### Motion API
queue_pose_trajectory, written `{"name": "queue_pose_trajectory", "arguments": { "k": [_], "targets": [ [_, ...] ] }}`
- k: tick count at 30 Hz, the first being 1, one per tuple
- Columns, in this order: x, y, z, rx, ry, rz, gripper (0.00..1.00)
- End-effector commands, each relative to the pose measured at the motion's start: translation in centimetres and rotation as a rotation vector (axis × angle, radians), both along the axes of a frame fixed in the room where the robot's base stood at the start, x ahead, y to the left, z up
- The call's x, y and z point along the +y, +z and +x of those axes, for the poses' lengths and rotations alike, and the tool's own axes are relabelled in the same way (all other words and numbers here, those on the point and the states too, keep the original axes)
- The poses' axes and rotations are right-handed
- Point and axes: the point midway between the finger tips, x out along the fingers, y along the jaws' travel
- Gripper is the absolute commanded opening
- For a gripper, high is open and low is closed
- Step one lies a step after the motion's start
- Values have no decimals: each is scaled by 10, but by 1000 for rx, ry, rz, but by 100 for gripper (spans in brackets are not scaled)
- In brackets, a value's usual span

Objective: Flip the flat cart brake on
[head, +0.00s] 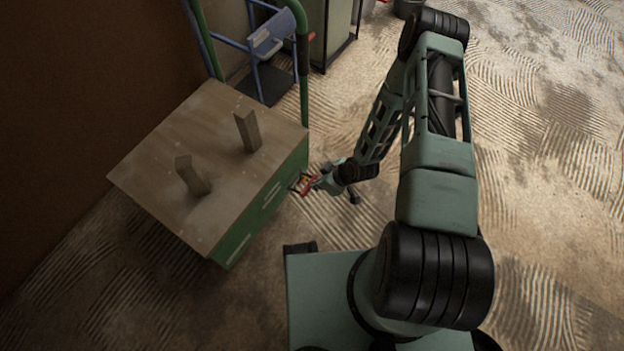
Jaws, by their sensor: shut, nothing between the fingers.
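The flat cart (160,140) has a wooden top, green sides and a green push handle (303,75) at its back. It stands at the left, close to the brown wall. My gripper (297,187) is shut and empty, low beside the cart's right side. Small red parts show around its fingers; I cannot tell whether any belong to the cart. The picture is too small to tell if the gripper touches the cart. I cannot make out the brake or its position.
Two wooden blocks stand on the cart top, one upright (248,131) and one tilted (192,175). A blue hand truck (268,45) and a grey-green cabinet (332,35) stand behind the cart. The ridged plaster-coloured floor (540,190) is open to the right.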

Motion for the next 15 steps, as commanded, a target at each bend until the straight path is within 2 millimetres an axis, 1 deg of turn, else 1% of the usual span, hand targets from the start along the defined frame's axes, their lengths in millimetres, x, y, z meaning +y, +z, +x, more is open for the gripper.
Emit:
{"name": "queue_pose_trajectory", "arguments": {
  "k": [1,3,15],
  "targets": [
    [-3,-8,-2,1,0,-1,0],
    [-5,-14,-4,0,1,-1,0],
    [-11,-41,-8,0,1,-1,0]
  ]
}}
